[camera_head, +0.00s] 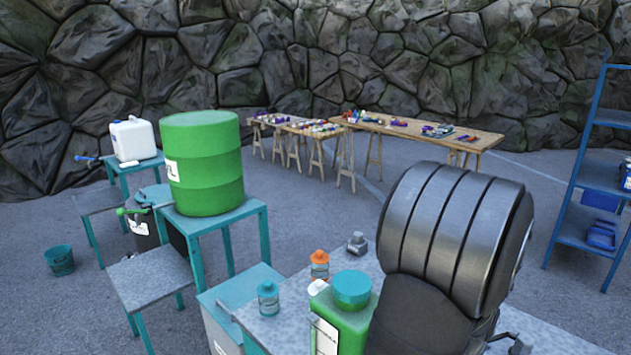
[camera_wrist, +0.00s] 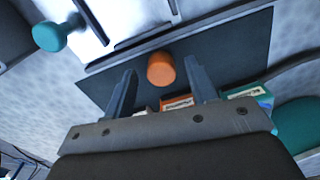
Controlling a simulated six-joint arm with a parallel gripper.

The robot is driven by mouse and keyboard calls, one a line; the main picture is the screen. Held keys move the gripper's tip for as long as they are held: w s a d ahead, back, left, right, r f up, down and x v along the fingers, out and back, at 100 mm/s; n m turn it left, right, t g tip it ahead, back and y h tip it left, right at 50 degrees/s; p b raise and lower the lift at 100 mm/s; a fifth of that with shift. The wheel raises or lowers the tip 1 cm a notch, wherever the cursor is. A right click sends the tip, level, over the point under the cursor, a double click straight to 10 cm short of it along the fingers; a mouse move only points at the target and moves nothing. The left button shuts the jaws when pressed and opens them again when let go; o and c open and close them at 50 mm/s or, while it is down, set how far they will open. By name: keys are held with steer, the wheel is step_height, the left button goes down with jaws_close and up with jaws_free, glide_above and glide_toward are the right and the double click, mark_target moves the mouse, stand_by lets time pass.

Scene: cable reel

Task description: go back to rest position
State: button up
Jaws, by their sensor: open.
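My gripper (camera_wrist: 159,65) shows in the wrist view with its two dark fingers spread apart. An orange round-topped object (camera_wrist: 161,69) appears between the fingertips in the picture. It is apart from both fingers, and its depth relative to them is hard to judge. Nothing is held. In the head view my large black arm link fills the right foreground and hides part of the bench; the gripper cannot be made out there.
The wrist view shows a dark mat (camera_wrist: 232,50), a teal knob-like object (camera_wrist: 48,37) and small boxes behind the fingers. In the head view, a green bottle (camera_head: 338,318), orange-capped jar (camera_head: 320,265) and teal-capped jar (camera_head: 268,298) stand beside my arm. A green drum (camera_head: 203,165) stands left.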

steer(key=shift+f, duration=0.7)
step_height(320, 180, up, 12)
step_height(320, 180, down, 12)
steer(key=shift+r, duration=0.4)
step_height(320, 180, up, 3)
steer(key=shift+r, duration=0.15)
steer(key=s+d+r, duration=0.4)
steer(key=s+r, duration=0.4)
steer(key=s, duration=0.3)
steer(key=w+d+r+m, duration=0.4)
steer(key=w+d, duration=0.1)
steer(key=w, duration=0.2)
steer(key=w+a+f, duration=0.1)
steer(key=w+f, duration=0.1)
steer(key=w, duration=0.1)
steer(key=w+a+f, duration=0.1)
steer(key=w+f, duration=0.2)
steer(key=w, duration=0.1)
steer(key=w+a+f, duration=0.1)
steer(key=w+f, duration=0.1)
steer(key=w, duration=0.1)
steer(key=shift+w+a+f, duration=0.1)
steer(key=shift+w+f, duration=0.1)
steer(key=shift+w, duration=0.05)
step_height(320, 180, down, 2)
steer(key=shift+f, duration=0.55)
